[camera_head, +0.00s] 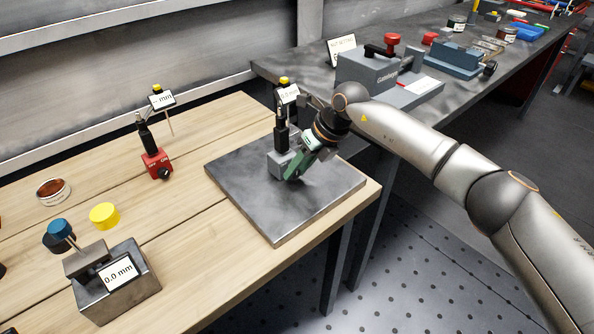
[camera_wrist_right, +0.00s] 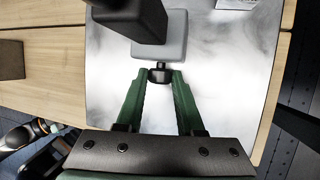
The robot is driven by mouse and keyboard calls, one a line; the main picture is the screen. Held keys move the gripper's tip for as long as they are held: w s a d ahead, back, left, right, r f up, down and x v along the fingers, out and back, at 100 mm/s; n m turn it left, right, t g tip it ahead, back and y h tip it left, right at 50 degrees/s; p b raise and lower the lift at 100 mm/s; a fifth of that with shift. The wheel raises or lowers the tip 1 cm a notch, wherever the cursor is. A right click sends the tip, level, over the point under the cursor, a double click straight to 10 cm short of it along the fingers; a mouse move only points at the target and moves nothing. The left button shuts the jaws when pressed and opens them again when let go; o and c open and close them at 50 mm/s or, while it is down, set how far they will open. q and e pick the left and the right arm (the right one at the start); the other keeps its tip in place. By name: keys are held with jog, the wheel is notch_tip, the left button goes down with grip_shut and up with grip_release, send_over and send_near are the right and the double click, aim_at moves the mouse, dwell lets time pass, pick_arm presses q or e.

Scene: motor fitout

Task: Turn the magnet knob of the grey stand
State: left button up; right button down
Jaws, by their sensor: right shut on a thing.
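The grey stand (camera_head: 279,161) stands upright on a dark metal plate (camera_head: 238,187), with a black post and a small display (camera_head: 289,94) on top. Its grey base also shows in the right wrist view (camera_wrist_right: 174,38), partly hidden by the black post. The black magnet knob (camera_wrist_right: 160,73) sticks out from the base. My right gripper (camera_wrist_right: 160,76) has its green fingertips closed on the knob from both sides. In the head view the right gripper (camera_head: 292,174) hides the knob and part of the base. My left gripper is not in view.
A red-based stand (camera_head: 156,164) stands left on the wooden bench. A metal block with a "0.0 mm" display (camera_head: 118,273), a yellow cap (camera_head: 104,215) and a round tin (camera_head: 53,192) are further left. A grey device (camera_head: 368,75) stands on the dark bench behind my right arm.

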jog(key=c, duration=0.5)
grip_release()
jog(key=v, duration=1.2)
jog(key=shift+d+r, duration=0.2)
jog(key=shift+d, duration=0.05)
